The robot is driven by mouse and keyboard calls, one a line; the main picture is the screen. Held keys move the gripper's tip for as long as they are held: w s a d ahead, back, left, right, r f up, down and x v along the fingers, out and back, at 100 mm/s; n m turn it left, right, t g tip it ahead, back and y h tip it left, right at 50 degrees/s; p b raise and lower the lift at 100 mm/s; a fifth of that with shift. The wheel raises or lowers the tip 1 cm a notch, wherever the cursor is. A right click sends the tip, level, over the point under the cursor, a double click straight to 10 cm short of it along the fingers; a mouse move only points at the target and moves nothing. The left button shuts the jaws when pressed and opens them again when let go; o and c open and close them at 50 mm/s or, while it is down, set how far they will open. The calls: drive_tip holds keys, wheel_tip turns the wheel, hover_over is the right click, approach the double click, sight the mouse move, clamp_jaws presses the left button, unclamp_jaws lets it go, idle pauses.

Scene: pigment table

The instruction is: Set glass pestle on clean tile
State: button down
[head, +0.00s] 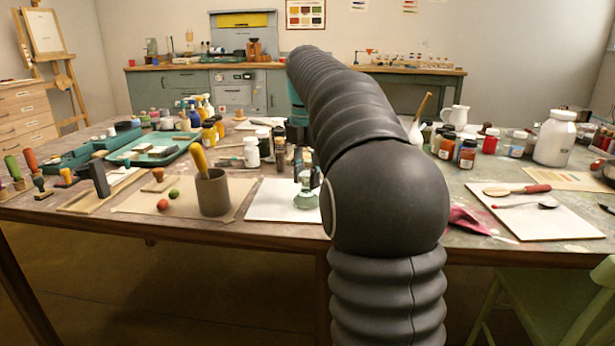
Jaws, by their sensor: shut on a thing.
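My gripper (307,176) points down near the table's front edge, left of my dark arm, and is shut on the glass pestle. The glass pestle (306,201) is pale green and clear, with a wide, rounded base below the fingers. It looks upright over the right part of a bare white tile (268,203). I cannot tell whether its base touches the tile. My arm hides the tile's right end, and the fingers cover the pestle's upper part.
Left of the tile stands a grey mortar (212,194) with a yellow-handled tool. Small jars (251,153) stand behind the tile. Right of my arm, another white board (545,220) holds a red-handled tool and a spoon.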

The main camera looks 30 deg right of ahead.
sight(307, 171)
drive_tip(key=c, duration=0.8)
unclamp_jaws()
drive_tip(key=shift+f, duration=0.1)
wheel_tip(307, 171, up, 10)
drive_tip(key=p, duration=0.2)
drive_tip(key=shift+p, duration=0.4)
wheel_tip(307, 171, up, 2)
drive_tip(key=shift+r, duration=0.15)
drive_tip(key=shift+a, duration=0.1)
